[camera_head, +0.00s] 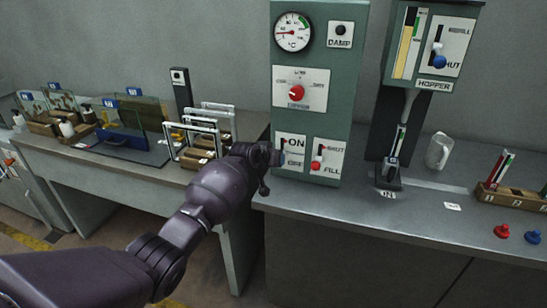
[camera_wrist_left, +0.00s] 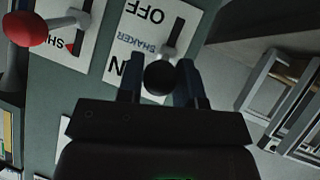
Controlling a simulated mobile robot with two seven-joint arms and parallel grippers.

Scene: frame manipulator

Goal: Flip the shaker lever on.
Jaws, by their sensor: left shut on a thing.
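The shaker plate, white with ON and OFF lettering (camera_head: 295,142), is low on the green panel (camera_head: 318,110). My left gripper (camera_head: 275,155) is at the plate's left side and hides the lever in the head view. In the left wrist view the plate (camera_wrist_left: 140,40) appears upside down, with OFF at the top and ON partly covered near the gripper. The shaker lever has a dark round knob (camera_wrist_left: 160,77) between the fingers of my left gripper (camera_wrist_left: 160,84), which is shut on it. The lever's stem meets the slot just above the knob in that view. My right gripper is out of view.
A red-knobbed lever (camera_head: 316,165) stands close to the right of the shaker plate. The hopper (camera_head: 434,86) is farther right. Metal frames (camera_head: 205,130) stand on the left bench. The right bench top (camera_head: 370,215) is clear in front.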

